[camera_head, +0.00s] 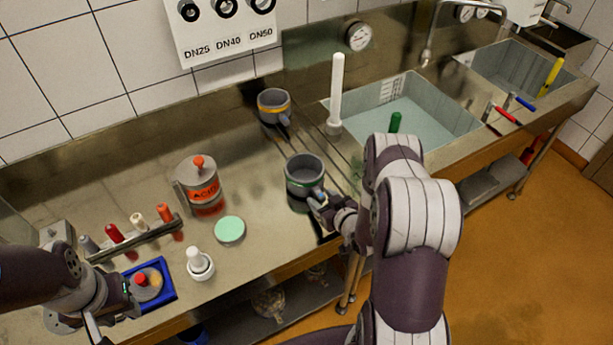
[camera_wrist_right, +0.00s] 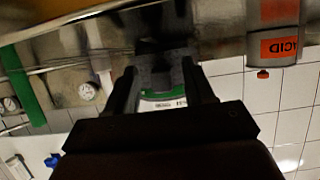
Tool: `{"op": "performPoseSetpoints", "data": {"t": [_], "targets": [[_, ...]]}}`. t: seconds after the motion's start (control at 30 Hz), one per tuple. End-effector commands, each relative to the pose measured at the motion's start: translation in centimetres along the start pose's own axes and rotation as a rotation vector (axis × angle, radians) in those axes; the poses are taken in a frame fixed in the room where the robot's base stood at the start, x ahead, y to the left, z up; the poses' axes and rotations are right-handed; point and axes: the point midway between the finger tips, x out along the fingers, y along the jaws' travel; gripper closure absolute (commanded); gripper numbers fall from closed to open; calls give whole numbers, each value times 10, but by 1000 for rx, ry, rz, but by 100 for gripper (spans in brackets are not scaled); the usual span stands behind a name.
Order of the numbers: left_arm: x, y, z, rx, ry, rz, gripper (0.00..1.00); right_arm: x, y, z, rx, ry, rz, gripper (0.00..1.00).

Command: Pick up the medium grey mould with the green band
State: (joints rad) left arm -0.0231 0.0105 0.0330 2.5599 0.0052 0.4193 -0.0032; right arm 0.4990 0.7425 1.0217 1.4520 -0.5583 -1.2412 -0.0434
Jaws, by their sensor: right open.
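The grey mould with the green band (camera_head: 304,174) stands upright on the steel counter, its open top facing up. My right gripper (camera_head: 320,201) is at its near right side, by the handle. In the right wrist view, the mould (camera_wrist_right: 163,104) shows its green band between the two open fingers of the right gripper (camera_wrist_right: 160,75). Whether the fingers touch it cannot be told. Another grey mould with an orange band (camera_head: 274,105) stands further back. My left gripper (camera_head: 98,322) is at the lower left beside a blue tray; its finger opening is unclear.
An orange-labelled ACID can (camera_head: 198,184), a pale green disc (camera_head: 230,230), a white bottle (camera_head: 200,264) and a rack of coloured plugs (camera_head: 135,240) stand left of the mould. The blue tray (camera_head: 168,293) is at lower left. A water-filled sink (camera_head: 440,125) lies to the right.

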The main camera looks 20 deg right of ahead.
Motion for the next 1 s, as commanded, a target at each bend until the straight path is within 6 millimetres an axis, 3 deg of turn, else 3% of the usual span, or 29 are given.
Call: {"op": "performPoseSetpoints", "data": {"t": [0.1, 0.3, 0.47, 0.8, 1.0], "targets": [[-2, 0, 0, 0, -1, 0, 62, 10, 0, 0, 1, 1, 0, 47], [-1, 0, 0, 0, -1, 0, 62, 11, 0, 1, 1, 0, 0, 50], [-1, 0, 0, 0, -1, 0, 62, 11, 0, 1, 1, 0, 0, 100], [-1, 0, 0, 0, -1, 0, 62, 10, 0, -1, 0, 0, 1, 100], [4, 0, 1, 0, -1, 0, 62, 4, 0, -18, -1, 3, 1, 100]]}}
